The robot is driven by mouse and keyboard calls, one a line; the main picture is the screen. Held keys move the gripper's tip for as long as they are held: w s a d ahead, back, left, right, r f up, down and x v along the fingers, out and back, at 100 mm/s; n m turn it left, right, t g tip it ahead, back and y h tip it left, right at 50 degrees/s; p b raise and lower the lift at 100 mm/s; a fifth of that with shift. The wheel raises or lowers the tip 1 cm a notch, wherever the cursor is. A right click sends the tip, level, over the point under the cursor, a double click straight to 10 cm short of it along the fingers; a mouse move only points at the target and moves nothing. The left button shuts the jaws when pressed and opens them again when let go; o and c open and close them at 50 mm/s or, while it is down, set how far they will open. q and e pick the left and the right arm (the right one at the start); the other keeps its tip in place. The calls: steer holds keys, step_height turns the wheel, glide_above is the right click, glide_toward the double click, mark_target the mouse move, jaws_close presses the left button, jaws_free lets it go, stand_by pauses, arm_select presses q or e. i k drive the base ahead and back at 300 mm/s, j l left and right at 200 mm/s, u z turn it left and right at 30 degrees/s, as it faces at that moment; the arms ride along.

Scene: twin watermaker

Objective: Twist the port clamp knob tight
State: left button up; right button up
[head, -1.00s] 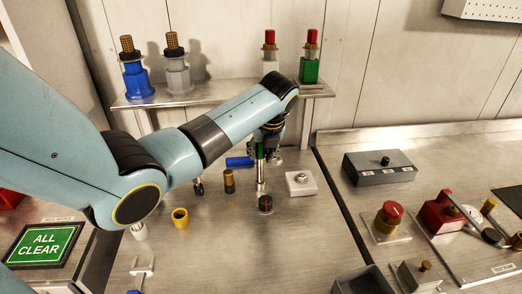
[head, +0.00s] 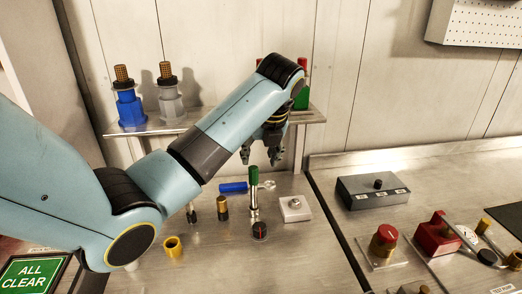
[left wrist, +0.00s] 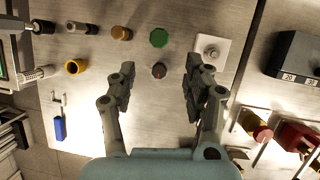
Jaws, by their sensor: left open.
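A black round knob (head: 260,230) with a red pointer mark stands on the metal bench, just in front of an upright green-handled tool (head: 254,187). I take it for the clamp knob, but no label on it is readable. My right gripper is in neither view.
A blue tool (head: 234,187), a brass fitting (head: 222,208) and a yellow ring (head: 172,246) lie left of the knob. A white block (head: 295,208) stands close on its right. A grey box (head: 372,192) and red knob (head: 384,240) are further right.

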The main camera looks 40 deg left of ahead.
mark_target(259, 227)
steer(key=k+l, duration=1.2)
steer(key=l, duration=0.2)
